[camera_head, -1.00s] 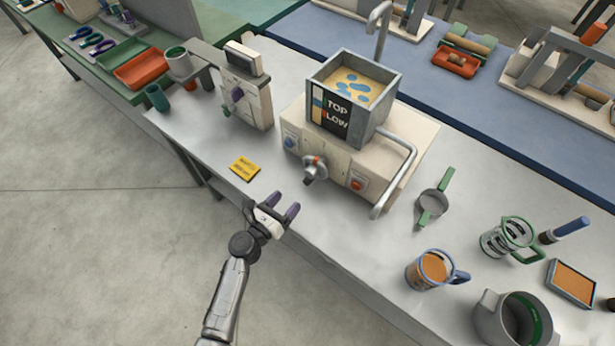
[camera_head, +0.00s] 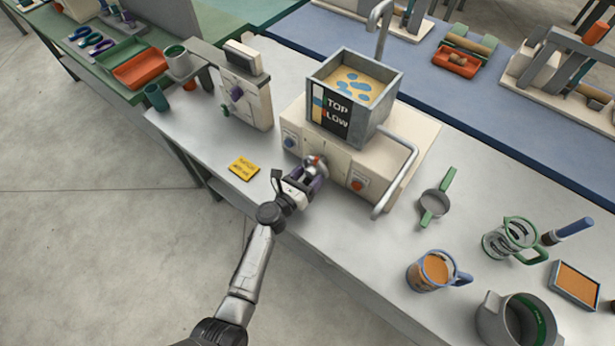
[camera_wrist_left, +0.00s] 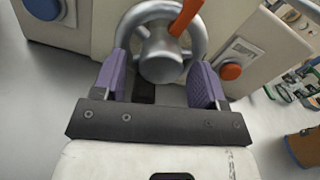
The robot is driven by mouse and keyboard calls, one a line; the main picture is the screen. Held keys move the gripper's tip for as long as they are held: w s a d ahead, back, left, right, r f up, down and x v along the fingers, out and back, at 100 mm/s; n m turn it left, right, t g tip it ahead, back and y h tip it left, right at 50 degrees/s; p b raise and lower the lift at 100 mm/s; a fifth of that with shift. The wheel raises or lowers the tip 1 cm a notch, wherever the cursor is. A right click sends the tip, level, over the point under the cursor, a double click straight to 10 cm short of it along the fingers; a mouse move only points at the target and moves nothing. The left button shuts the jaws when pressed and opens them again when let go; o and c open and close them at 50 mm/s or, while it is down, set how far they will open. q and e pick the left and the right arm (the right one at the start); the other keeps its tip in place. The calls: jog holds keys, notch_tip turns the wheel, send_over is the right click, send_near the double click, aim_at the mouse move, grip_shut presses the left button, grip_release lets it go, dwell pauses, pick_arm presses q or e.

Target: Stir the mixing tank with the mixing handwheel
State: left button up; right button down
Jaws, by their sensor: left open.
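The mixing tank (camera_head: 376,121) is a grey open box on a cream machine base (camera_head: 333,160), with yellowish liquid and blue patches inside. The mixing handwheel (camera_head: 313,163) is a silver wheel with a red-orange handle on the base's front; in the left wrist view the handwheel (camera_wrist_left: 160,52) shows large. My left gripper (camera_head: 316,177) is at the handwheel. In the wrist view its purple fingers (camera_wrist_left: 161,78) are spread either side of the wheel's hub and lower rim; I cannot tell whether they touch it. My right gripper is not in view.
A blue button (camera_head: 290,142) and a red button (camera_head: 358,184) flank the handwheel. A bent silver pipe (camera_head: 398,172) stands at the base's right. A yellow note (camera_head: 243,168) lies left of my gripper. A strainer (camera_head: 434,204) and jugs stand on the right.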

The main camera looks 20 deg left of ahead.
pick_arm(q)
jog(key=shift+c, duration=0.4)
jog(key=c, duration=0.8)
jog(key=shift+c, duration=0.2)
jog(key=shift+m, duration=0.3)
